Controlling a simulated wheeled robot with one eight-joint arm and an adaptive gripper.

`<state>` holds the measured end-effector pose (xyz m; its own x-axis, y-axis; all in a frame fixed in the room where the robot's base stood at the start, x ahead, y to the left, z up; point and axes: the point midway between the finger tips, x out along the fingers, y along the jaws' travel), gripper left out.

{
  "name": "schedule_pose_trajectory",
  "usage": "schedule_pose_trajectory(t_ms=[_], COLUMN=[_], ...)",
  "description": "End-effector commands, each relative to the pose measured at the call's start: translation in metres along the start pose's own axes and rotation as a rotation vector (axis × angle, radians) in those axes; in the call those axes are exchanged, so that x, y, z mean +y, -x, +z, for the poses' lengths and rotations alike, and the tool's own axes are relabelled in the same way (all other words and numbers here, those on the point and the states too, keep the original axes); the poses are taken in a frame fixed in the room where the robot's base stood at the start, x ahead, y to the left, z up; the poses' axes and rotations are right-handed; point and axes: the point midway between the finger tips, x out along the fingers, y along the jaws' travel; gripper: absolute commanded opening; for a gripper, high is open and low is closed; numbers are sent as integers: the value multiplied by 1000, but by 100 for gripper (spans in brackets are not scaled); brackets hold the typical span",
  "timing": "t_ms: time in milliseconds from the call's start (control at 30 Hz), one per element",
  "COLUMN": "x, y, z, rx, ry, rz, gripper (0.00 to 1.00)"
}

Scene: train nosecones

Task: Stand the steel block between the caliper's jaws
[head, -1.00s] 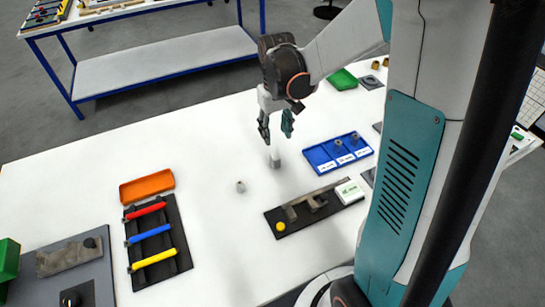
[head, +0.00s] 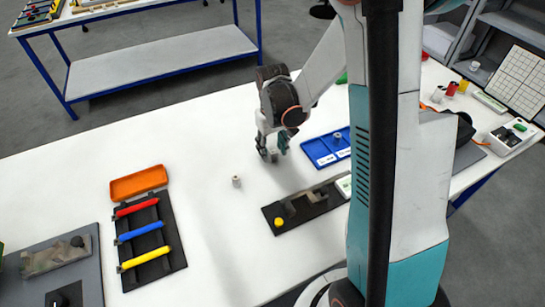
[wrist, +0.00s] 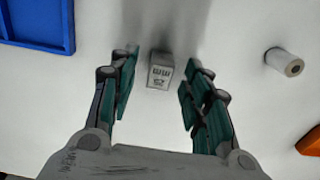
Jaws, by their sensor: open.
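The steel block (wrist: 161,72) is a small grey block with "25 MM" marked on it. In the wrist view it stands on the white table between the two teal fingers of my gripper (wrist: 160,86), with a gap on each side. In the head view my gripper (head: 273,151) is low over the table with its fingers around the block's spot, and they largely hide the block. The caliper (head: 312,198) lies on a dark board to the right and nearer the camera, with a yellow knob at its left end. Part of its right end is behind my arm column.
A small hollow cylinder (head: 236,181) stands left of my gripper. A blue tray (head: 320,152) lies to the right. An orange tray (head: 138,183) and a dark rack (head: 165,268) with red, blue and yellow bars are at left. White table is clear between.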

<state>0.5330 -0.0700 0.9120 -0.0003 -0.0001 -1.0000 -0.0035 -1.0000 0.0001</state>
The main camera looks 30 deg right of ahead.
Motion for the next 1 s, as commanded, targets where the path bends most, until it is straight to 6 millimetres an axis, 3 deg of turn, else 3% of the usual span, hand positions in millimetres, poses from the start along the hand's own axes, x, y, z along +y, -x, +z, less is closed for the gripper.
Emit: schedule_pose_trajectory(t_ms=[167,300,367,767,1000], x=[0,0,0,0,0], y=[1,1,1,3,27], z=[0,0,0,0,0], rx=[0,0,0,0,0], ry=[0,0,0,0,0], rz=[0,0,0,0,0], gripper=[42,10,0,0,0])
